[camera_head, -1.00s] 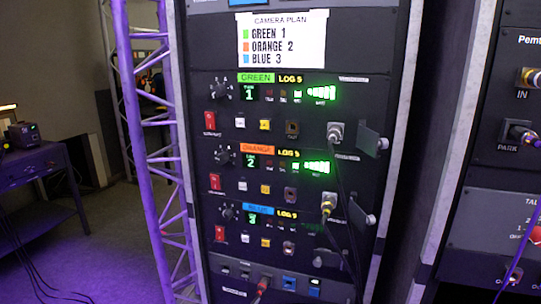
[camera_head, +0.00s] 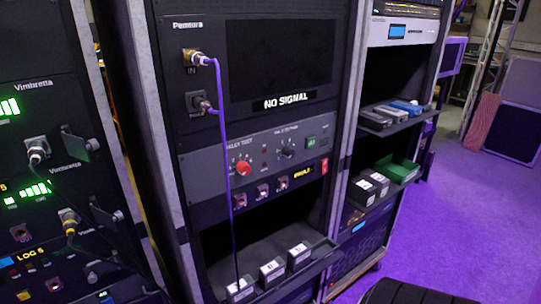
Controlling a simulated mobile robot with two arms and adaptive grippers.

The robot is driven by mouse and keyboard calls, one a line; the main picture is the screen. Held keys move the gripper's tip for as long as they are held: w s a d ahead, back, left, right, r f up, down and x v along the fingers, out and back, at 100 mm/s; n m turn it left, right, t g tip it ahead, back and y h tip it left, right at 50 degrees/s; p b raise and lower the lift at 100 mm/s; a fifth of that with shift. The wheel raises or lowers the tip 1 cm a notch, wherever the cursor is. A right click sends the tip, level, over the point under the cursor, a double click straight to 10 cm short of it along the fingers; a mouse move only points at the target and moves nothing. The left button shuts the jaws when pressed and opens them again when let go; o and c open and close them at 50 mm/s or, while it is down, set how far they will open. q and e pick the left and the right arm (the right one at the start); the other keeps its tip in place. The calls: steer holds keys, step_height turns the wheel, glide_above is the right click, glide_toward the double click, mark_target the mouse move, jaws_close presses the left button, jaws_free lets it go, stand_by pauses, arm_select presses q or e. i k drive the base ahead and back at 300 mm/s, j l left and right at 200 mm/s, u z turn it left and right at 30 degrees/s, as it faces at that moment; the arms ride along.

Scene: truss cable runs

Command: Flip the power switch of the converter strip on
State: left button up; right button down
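No strip is legibly marked as the converter. A narrow dark strip (camera_head: 280,187) crosses the middle rack below the grey test panel. It carries several small square connectors, a yellow-lettered label (camera_head: 302,174) and a small red switch (camera_head: 324,167) at its right end. I cannot tell which way the switch is set. The monitor (camera_head: 279,66) above is dark and labelled NO SIGNAL. A purple cable (camera_head: 226,130) runs from its IN connector (camera_head: 195,58) down past the strip's left end to the shelf. Neither of my grippers is in view.
The grey test panel (camera_head: 262,150) has a red knob. Several small labelled boxes sit on the shelf (camera_head: 250,250) below. The left rack (camera_head: 45,150) has lit green meters and plugged cables. The right rack holds a green tray (camera_head: 398,170). Purple floor (camera_head: 460,230) is open at right.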

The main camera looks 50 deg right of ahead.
mark_target(323, 163)
steer(key=z, duration=1.65)
